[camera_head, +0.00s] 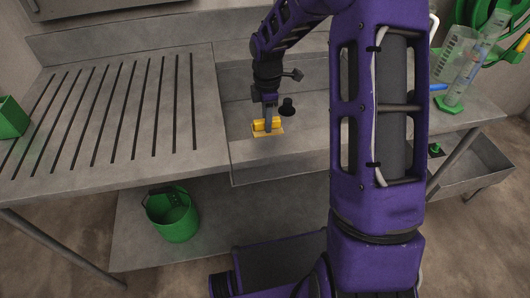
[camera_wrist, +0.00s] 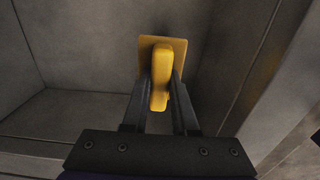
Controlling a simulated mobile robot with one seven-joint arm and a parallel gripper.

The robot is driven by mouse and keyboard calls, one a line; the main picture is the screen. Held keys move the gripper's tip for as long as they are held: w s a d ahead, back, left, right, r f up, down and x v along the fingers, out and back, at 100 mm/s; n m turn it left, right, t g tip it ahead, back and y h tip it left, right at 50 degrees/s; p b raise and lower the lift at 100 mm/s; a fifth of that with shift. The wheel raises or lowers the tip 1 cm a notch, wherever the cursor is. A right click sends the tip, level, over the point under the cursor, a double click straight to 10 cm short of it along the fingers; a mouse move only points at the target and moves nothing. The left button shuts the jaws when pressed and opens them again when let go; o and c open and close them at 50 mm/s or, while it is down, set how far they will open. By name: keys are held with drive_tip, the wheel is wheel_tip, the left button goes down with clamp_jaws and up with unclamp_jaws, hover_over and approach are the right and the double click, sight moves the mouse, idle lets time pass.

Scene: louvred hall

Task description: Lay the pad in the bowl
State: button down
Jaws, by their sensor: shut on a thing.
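The pad (camera_head: 266,126) is a flat yellow plate with a raised yellow grip. It shows close up in the wrist view (camera_wrist: 148,47). My gripper (camera_head: 268,118) points down and is shut on the raised grip, one dark finger on each side in the wrist view (camera_wrist: 161,92). The bowl looks to be the grey sunken sink basin (camera_head: 307,126) right of the slotted drainboard. The pad is over or inside the basin, towards its left part. I cannot tell whether the pad touches the floor of the basin.
A green bucket (camera_head: 173,215) is on the lower shelf. A clear measuring cylinder (camera_head: 465,75) stands at right.

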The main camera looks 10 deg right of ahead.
wheel_tip(320, 180, down, 10)
drive_tip(key=shift+b, duration=0.85)
drive_tip(key=shift+f, duration=0.1)
drive_tip(key=shift+f, duration=0.15)
drive_tip(key=c, duration=0.7)
unclamp_jaws()
wheel_tip(320, 180, up, 12)
drive_tip(key=shift+r+p, duration=0.25)
drive_tip(key=shift+p, duration=0.95)
